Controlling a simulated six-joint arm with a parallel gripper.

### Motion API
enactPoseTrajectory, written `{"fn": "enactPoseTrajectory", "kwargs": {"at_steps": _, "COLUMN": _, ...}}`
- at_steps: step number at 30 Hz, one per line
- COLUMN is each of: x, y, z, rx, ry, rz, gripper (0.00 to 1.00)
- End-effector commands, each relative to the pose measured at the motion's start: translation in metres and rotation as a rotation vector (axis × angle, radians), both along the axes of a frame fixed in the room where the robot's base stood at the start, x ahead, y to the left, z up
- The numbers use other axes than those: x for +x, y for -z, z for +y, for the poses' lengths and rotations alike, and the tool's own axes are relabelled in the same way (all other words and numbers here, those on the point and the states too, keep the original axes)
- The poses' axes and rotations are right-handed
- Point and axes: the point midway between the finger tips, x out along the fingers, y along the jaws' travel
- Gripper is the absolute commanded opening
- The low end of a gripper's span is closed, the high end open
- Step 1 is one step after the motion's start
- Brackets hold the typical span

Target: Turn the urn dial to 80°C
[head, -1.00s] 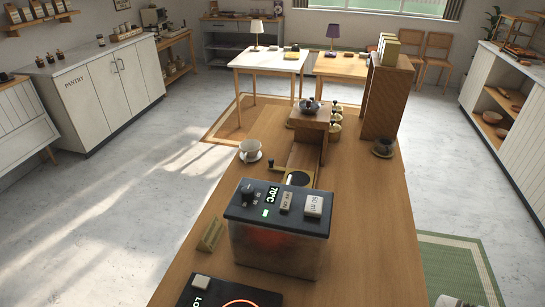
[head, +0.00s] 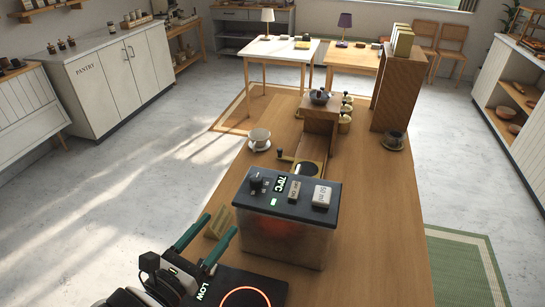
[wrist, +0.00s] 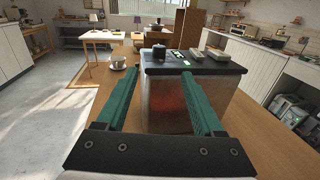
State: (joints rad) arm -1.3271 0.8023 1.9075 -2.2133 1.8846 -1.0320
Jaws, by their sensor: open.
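The urn (head: 285,238) is a clear-sided box with a dark top and a red glow inside, standing on the wooden counter. Its dark dial (head: 257,184) is at the left of the top, beside a display (head: 280,184) reading 70°C. A small green light is lit below the display. The dial (wrist: 159,52) also shows in the wrist view, upright at the top's left end. My gripper (head: 211,227) is open and empty, left of and in front of the urn. In the wrist view its green fingers (wrist: 155,80) point toward the urn, with the dial beyond the tips.
A hot plate (head: 243,290) with a glowing ring and the word LOW lies in front of the urn. A small wooden sign (head: 219,222) stands just left of the urn, near my fingers. A white cup on a saucer (head: 259,140) and a wooden grinder stand (head: 320,125) are behind.

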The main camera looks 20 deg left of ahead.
Motion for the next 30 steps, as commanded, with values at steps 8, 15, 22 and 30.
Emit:
{"fn": "enactPoseTrajectory", "kwargs": {"at_steps": 8, "x": 0.061, "y": 0.001, "z": -0.013, "rx": -0.003, "ry": 0.001, "rz": -0.001, "gripper": 0.69}}
{"fn": "enactPoseTrajectory", "kwargs": {"at_steps": 15, "x": 0.121, "y": 0.0, "z": -0.024, "rx": -0.003, "ry": 0.0, "rz": 0.0, "gripper": 0.69}}
{"fn": "enactPoseTrajectory", "kwargs": {"at_steps": 22, "x": 0.15, "y": 0.0, "z": -0.029, "rx": -0.003, "ry": -0.003, "rz": 0.001, "gripper": 0.69}}
{"fn": "enactPoseTrajectory", "kwargs": {"at_steps": 30, "x": 0.153, "y": 0.0, "z": -0.03, "rx": -0.002, "ry": -0.003, "rz": 0.0, "gripper": 0.69}}
